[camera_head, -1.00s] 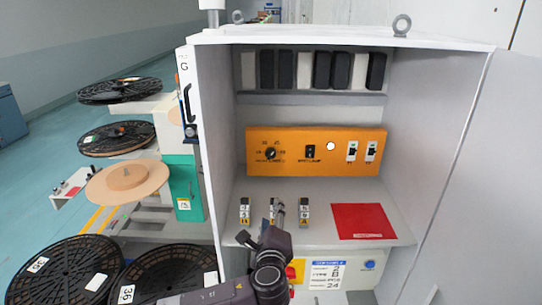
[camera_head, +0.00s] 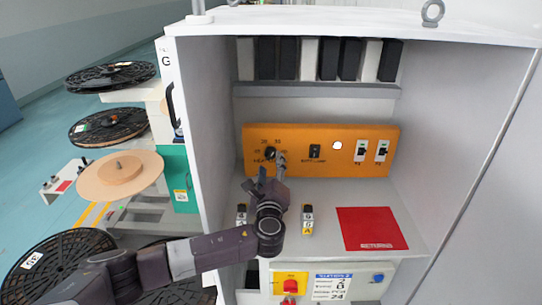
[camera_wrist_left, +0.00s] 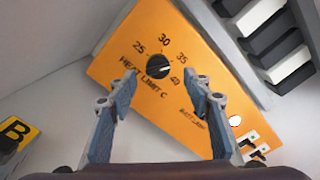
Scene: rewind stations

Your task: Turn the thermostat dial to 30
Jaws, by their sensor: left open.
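The thermostat dial (camera_head: 270,153) is a small black knob on the left of the orange panel (camera_head: 352,163) inside the cabinet. My left gripper (camera_head: 270,174) is just in front of the dial. In the left wrist view its fingers (camera_wrist_left: 166,81) are open and empty, one on each side below the dial, with no clear contact. My right gripper is not in view.
The panel also has a black switch (camera_head: 315,152) and two white switches (camera_head: 371,151). A red mat (camera_head: 371,229) and a small tagged block (camera_head: 307,219) are on the shelf. The cabinet's left wall (camera_head: 200,130) stands close to my arm.

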